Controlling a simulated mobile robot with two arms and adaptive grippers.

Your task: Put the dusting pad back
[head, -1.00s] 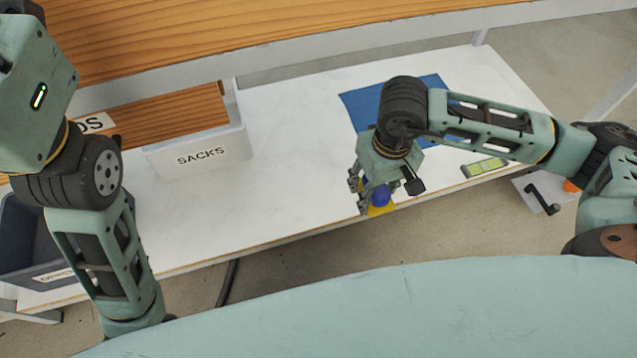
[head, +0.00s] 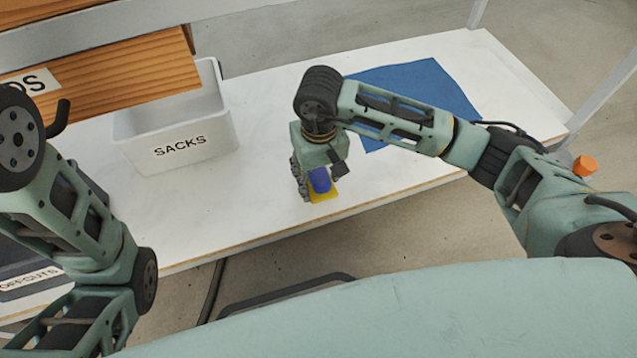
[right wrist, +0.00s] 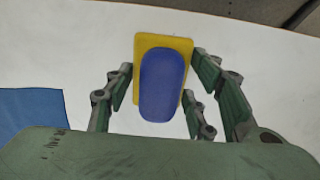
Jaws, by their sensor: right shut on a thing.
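The dusting pad (head: 323,192) has a yellow base and a blue rounded handle. My right gripper (head: 308,188) is shut on it, over the white bench top near its front edge. In the right wrist view the pad (right wrist: 162,85) sits between the fingers of my right gripper (right wrist: 160,90); whether it touches the bench is unclear. A blue cloth or mat (head: 425,92) lies flat on the bench, partly behind my right arm. The jaws of my left gripper are out of frame.
A white bin marked SACKS (head: 178,150) stands left on the bench (head: 250,200). A dark bin marked OFFCUTS (head: 30,280) is at the lower left, partly hidden by my left arm. A wooden drawer or box (head: 130,85) overhangs the SACKS bin.

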